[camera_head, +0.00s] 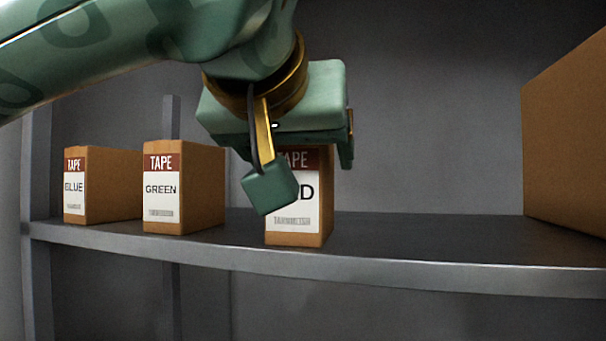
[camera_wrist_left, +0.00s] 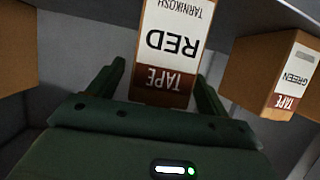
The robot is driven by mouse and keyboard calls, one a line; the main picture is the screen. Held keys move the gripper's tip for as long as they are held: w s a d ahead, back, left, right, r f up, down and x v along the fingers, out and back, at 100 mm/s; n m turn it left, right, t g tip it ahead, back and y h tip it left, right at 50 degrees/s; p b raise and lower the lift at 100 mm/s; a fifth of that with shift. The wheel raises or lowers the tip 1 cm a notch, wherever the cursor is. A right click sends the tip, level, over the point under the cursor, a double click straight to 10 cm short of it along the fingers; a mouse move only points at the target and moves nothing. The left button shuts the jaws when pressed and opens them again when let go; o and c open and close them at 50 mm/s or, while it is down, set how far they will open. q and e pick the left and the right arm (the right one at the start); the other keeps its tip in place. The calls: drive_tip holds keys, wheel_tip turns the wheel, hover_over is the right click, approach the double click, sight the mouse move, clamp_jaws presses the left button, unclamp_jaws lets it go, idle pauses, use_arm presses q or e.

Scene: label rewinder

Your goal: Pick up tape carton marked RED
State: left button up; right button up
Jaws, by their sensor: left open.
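The tape carton marked RED (camera_head: 312,222) stands upright on the shelf in the head view, its label partly hidden by my left gripper. It also shows upside down in the left wrist view (camera_wrist_left: 172,45), with RED readable and its TAPE end between the two fingers. My left gripper (camera_head: 308,172) is open around the carton's top. In the left wrist view its fingers (camera_wrist_left: 160,88) stand on either side of the carton, and a gap shows at the left finger. Contact at the right finger cannot be told. My right gripper is not in view.
Tape cartons marked GREEN (camera_head: 200,190) and BLUE (camera_head: 112,185) stand to the left on the same grey shelf (camera_head: 420,272). A large plain brown box (camera_head: 570,140) stands at the right. The shelf between the RED carton and that box is clear.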

use_arm(q)
drive_tip(key=shift+x, duration=0.85)
drive_tip(key=shift+s, duration=0.15)
drive_tip(key=shift+s+r, duration=0.1)
drive_tip(key=c, duration=1.3)
